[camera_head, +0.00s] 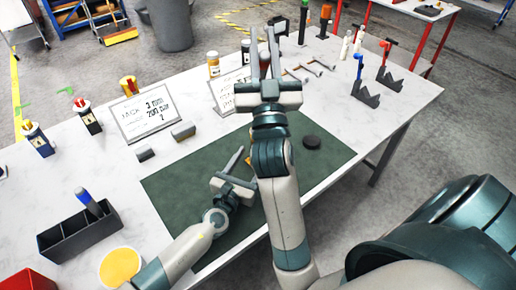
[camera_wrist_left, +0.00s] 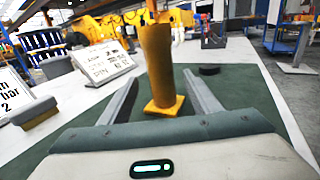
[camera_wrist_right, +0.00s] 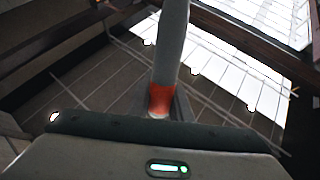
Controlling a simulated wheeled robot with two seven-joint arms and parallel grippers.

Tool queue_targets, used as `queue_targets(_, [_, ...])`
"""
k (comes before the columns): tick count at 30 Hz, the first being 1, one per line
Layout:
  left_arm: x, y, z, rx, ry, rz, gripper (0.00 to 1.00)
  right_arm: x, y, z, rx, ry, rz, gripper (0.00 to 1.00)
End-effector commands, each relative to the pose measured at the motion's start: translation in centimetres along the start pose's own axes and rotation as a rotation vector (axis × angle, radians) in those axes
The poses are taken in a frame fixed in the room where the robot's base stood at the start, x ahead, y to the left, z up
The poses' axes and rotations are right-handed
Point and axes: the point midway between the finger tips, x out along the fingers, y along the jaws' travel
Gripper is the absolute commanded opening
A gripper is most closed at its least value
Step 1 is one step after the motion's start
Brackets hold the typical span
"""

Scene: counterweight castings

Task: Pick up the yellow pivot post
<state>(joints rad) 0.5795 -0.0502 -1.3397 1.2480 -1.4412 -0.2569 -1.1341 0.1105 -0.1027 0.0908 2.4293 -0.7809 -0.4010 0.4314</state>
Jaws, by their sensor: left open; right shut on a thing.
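The yellow pivot post (camera_wrist_left: 156,62) stands upright on the green mat (camera_head: 190,185), its square foot flat on the mat. In the left wrist view it rises between the two spread fingers of my left gripper (camera_wrist_left: 160,84), which is open around it. In the head view only a small yellow part of the post (camera_head: 249,160) shows, because my right arm covers most of it. My right gripper (camera_head: 263,38) is raised at the upper middle and shut on a grey rod (camera_wrist_right: 172,45) with a red-orange end (camera_wrist_right: 160,100).
A dark disc (camera_head: 312,142) lies on the mat, right of my right arm. Sign plates (camera_head: 148,113), small grey blocks (camera_head: 183,131) and jars (camera_head: 213,64) stand behind the mat. A dark bin (camera_head: 80,232) and a yellow-topped round thing (camera_head: 120,266) sit at front left.

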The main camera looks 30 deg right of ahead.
Motion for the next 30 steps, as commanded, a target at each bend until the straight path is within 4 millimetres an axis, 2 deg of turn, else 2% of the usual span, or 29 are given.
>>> queue_targets(6, [2.6, -0.2, 0.3, 0.002, 0.0, -0.001, 0.57, -0.1, 0.0, 0.1, 0.0, 0.0, 0.0, 0.0])
queue_targets(12, [4.3, -0.2, 0.2, 0.0, 0.0, 0.0, 0.57, -0.4, 0.0, 0.5, 0.0, 0.0, 0.0, 0.0])
queue_targets(27, [4.4, -0.1, 0.3, -0.001, 0.0, 0.0, 0.57, -0.3, 0.0, 0.5, 0.0, 0.0, 0.0, 0.0])
queue_targets(28, [4.4, -0.1, 0.3, -0.001, 0.0, 0.0, 0.52, -0.3, 0.0, 0.5, 0.0, 0.0, 0.0, 0.0])
queue_targets(30, [4.4, -0.1, 0.3, -0.001, 0.0, 0.0, 0.35, -0.3, 0.0, 0.5, 0.0, 0.0, 0.0, 0.0])
